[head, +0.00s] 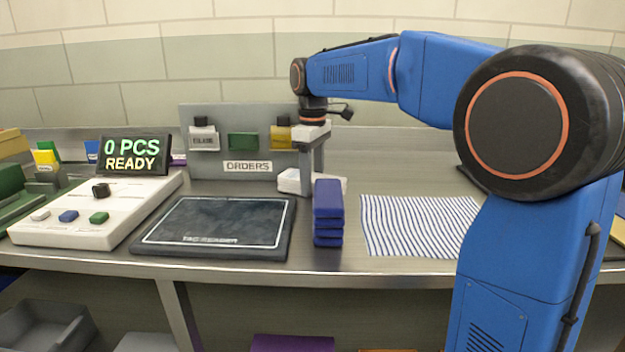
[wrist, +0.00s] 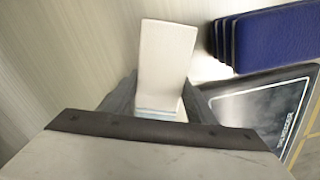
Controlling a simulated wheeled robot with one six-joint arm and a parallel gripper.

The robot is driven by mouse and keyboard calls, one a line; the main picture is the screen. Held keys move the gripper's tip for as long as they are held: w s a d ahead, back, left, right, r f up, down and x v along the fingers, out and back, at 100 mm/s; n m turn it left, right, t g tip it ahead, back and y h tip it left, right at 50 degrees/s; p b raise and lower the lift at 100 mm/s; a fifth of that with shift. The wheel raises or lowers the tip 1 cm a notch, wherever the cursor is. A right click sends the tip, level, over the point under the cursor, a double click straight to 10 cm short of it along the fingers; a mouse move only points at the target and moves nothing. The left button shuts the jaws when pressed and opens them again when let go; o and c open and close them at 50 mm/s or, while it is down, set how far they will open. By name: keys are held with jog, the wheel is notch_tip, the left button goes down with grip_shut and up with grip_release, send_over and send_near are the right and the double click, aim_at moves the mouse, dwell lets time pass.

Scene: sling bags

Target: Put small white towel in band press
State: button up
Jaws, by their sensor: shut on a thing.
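The small white towel (head: 330,184), a folded white block, is at the back of the counter, partly hidden behind the blue stack. My gripper (head: 310,178) points down at it and is shut on it. In the wrist view the towel (wrist: 166,55) stands out between the two dark fingers of my gripper (wrist: 160,103), with a pale blue stripe near its lower end. I cannot tell whether it touches the counter. I cannot surely identify the band press; a green device (head: 12,190) is cut off at the left edge.
A blue folded stack (head: 328,212) stands just in front of the towel. A dark tag reader pad (head: 215,225) lies left of it, a striped cloth (head: 418,225) right. A white console (head: 85,225) with a READY display (head: 135,154) is farther left. An orders board (head: 240,142) stands behind.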

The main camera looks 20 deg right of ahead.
jog(key=shift+f, duration=0.1)
jog(key=o, duration=1.1)
